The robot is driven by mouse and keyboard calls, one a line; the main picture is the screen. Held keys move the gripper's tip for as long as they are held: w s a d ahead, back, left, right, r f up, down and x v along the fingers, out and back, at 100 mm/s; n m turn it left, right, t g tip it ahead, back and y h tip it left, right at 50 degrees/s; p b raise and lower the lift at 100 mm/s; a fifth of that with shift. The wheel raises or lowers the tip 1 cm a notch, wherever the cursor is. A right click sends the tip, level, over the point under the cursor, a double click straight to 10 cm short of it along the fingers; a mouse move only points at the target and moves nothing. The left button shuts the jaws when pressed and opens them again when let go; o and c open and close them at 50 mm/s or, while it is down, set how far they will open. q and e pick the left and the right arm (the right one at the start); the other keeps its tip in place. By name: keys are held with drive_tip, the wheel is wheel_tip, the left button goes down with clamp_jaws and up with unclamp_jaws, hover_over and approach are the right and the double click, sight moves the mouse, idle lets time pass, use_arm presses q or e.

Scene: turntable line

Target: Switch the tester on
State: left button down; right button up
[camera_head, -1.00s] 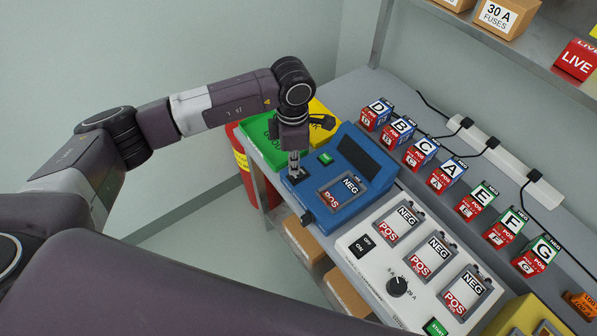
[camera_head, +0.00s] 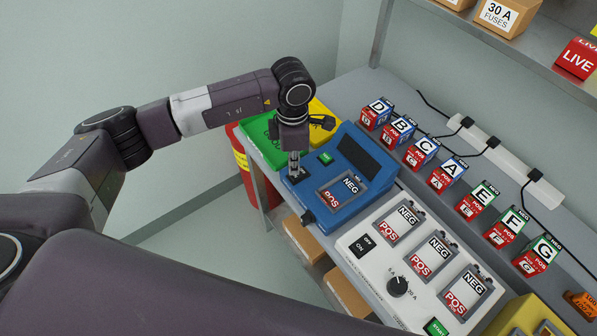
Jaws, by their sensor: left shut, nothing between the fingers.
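The blue tester (camera_head: 365,205) stands on the bench, with a dark blank display (camera_head: 358,155), a green button (camera_head: 325,158) and a bay marked NEG and POS. A dark switch (camera_head: 296,184) is at its left corner, partly hidden by my gripper. My left gripper (camera_head: 294,174) points down with its fingers shut and empty, its tips at or just above this switch. I cannot tell whether the tips touch it or which way the switch is set. My right gripper is not in view.
A green bin (camera_head: 262,143) and a yellow bin (camera_head: 319,112) stand close behind my left gripper. A white charger (camera_head: 361,272) with an OFF/ON switch and a dial is right of the tester. Several lettered batteries (camera_head: 447,174) line the back.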

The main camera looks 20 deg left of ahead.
use_arm(q)
drive_tip(key=shift+f+b, duration=0.85)
drive_tip(key=shift+f, duration=0.1)
idle(0.3)
drive_tip(key=shift+r+p, duration=1.65)
drive_tip(key=shift+r, duration=1.9)
